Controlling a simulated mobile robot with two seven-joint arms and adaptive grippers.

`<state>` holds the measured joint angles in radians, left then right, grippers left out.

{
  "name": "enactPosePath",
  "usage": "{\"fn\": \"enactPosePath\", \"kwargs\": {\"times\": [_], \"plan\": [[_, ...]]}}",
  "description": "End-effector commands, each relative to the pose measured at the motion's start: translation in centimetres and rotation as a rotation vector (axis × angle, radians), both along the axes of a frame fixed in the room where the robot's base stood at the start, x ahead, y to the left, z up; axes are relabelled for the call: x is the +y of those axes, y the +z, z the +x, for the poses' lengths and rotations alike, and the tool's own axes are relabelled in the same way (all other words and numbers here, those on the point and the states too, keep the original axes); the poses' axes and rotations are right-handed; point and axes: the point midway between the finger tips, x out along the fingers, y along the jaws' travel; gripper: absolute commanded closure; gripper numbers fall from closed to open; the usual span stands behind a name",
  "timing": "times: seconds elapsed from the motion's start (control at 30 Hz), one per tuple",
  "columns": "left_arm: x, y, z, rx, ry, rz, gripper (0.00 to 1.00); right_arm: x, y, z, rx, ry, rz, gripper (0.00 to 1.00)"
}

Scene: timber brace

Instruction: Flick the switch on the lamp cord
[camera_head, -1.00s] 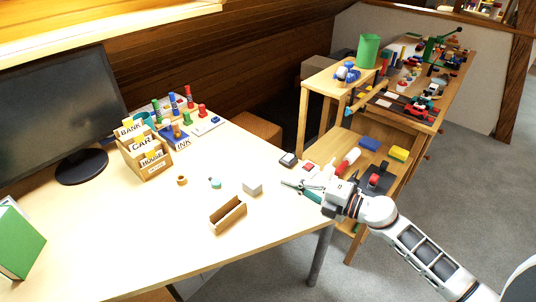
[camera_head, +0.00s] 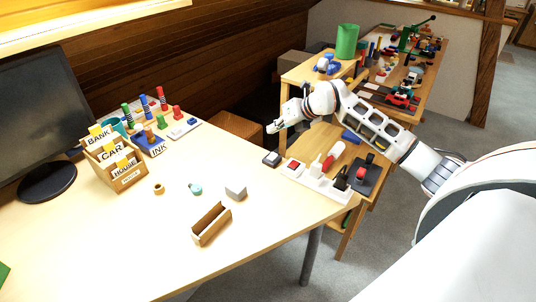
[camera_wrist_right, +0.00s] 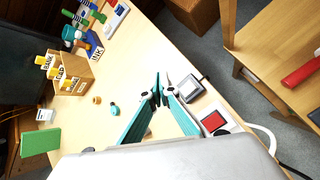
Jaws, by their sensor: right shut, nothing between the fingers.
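My right gripper (camera_head: 270,129) is shut and empty, above the right back edge of the desk. In the right wrist view its teal fingers meet at their tips (camera_wrist_right: 161,88). Near them is a small dark box with a grey top (camera_wrist_right: 190,88), also in the head view (camera_head: 271,159). Beside it is a red rocker switch on a white base (camera_wrist_right: 214,121), also in the head view (camera_head: 293,168). A white cable (camera_wrist_right: 266,134) curves near it. I cannot tell which of these is the lamp cord's switch; no lamp shows. My left gripper is not in view.
The desk (camera_head: 120,235) holds an open wooden box (camera_head: 211,224), a grey block (camera_head: 236,193) and a card file (camera_head: 115,160). A white switch (camera_head: 316,168) and black items stand along the right edge. A wooden shelf unit (camera_head: 335,150) stands beyond. The desk's front is clear.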

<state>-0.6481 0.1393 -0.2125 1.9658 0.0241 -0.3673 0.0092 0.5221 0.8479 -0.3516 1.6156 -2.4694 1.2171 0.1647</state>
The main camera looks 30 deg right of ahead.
Motion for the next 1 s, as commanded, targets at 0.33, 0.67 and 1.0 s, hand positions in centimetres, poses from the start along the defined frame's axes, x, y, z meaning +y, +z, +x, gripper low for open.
{"fn": "enactPosePath", "kwargs": {"times": [0.33, 0.67, 1.0], "plan": [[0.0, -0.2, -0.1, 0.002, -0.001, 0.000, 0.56, 0.1, -0.2, 0.0, 0.000, 0.002, 0.002, 1.00], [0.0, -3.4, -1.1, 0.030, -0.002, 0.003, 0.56, -0.1, -3.1, 0.1, 0.004, 0.002, 0.003, 1.00], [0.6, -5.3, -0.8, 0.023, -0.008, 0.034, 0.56, -0.8, -7.5, 0.3, 0.007, 0.002, 0.001, 1.00]]}}
